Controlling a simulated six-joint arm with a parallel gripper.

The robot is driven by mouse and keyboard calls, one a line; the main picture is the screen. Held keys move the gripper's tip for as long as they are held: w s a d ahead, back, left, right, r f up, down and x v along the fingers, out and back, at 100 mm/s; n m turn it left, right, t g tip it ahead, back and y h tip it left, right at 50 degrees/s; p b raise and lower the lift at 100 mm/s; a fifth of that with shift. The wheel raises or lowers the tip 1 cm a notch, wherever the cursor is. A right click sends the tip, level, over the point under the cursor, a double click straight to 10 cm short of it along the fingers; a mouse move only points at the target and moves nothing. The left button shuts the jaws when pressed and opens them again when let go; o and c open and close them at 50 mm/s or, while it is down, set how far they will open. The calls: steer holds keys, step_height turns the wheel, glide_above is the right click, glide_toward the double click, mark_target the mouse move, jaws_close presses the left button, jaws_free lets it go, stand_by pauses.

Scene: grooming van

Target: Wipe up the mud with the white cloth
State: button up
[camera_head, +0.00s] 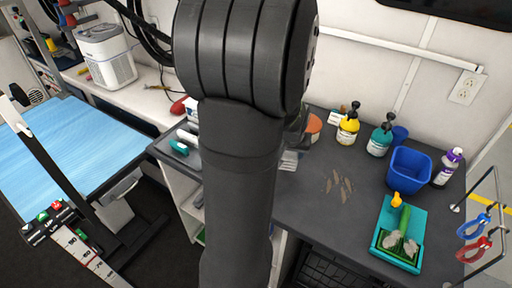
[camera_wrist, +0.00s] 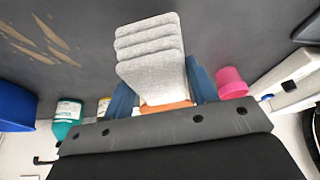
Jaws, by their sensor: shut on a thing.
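The mud (camera_head: 340,183) is a patch of several brown streaks on the dark grey counter, and it also shows at the upper left of the wrist view (camera_wrist: 42,38). The white cloth (camera_wrist: 150,50) is folded in several layers between the blue fingers of my gripper (camera_wrist: 163,80), which is shut on it. In the head view my arm hides most of the gripper, and only a pale edge of the cloth (camera_head: 289,160) shows. The cloth is to the left of the mud there, apart from it. I cannot tell whether it touches the counter.
A yellow bottle (camera_head: 348,128), a teal bottle (camera_head: 380,139) and a blue bin (camera_head: 408,169) stand behind and right of the mud. A teal tray (camera_head: 385,238) with a green brush lies at the front right. The counter around the mud is clear.

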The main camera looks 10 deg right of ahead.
steer(key=s+d+r+m+h, duration=0.15)
steer(key=s+d+m, duration=0.25)
steer(key=s+d, duration=0.9)
steer(key=shift+g, duration=0.4)
steer(key=shift+s+a+f, duration=0.1)
steer(key=shift+a+f, duration=0.15)
steer(key=shift+f, duration=0.85)
steer(key=shift+s+a+f, duration=0.1)
steer(key=shift+a+f, duration=0.2)
steer(key=shift+f, duration=0.75)
steer(key=shift+s+a+f, duration=0.1)
steer(key=shift+a+f, duration=0.15)
steer(key=shift+f, duration=0.85)
steer(key=shift+w+d+f, duration=0.3)
steer(key=shift+w+d, duration=0.4)
steer(key=shift+d, duration=0.05)
steer(key=shift+c, duration=0.3)
steer(key=shift+w+d, duration=2.7)
steer(key=shift+w, duration=0.05)
steer(key=shift+s+a, duration=3.5)
steer(key=shift+w+a, duration=0.55)
steer(key=shift+w, duration=0.15)
steer(key=shift+w+d, duration=3.45)
steer(key=shift+s+a, duration=3.35)
steer(key=shift+s+a+r, duration=0.1)
steer(key=shift+r, duration=3.95)
